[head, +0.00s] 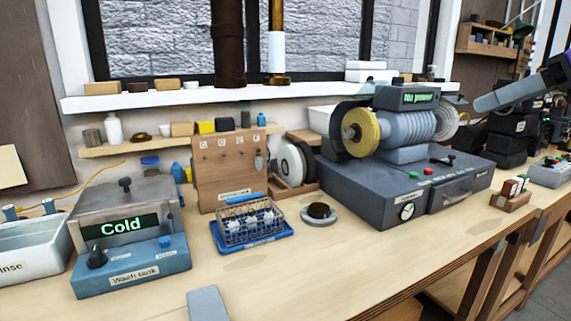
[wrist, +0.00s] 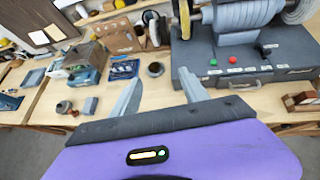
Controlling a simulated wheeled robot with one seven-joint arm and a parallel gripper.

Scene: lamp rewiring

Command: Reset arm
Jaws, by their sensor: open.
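My gripper (wrist: 160,90) is open and empty in the wrist view, its two grey fingers spread apart above the bench. The purple gripper body fills the bottom of that view. In the head view my gripper (head: 490,102) shows at the right edge, raised above the bench and pointing left. It is to the right of the grinder-like machine (head: 405,125), whose display reads "No power". Whether the fingers are close to the machine's right wheel is hard to judge.
The wash tank (head: 130,270) reads "Cold" at the left. A wire basket (head: 250,222) on a blue tray and a small round dish (head: 319,216) stand mid-bench. A grey block (head: 207,303) lies near the front. The bench (head: 370,255) is clear before the machine.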

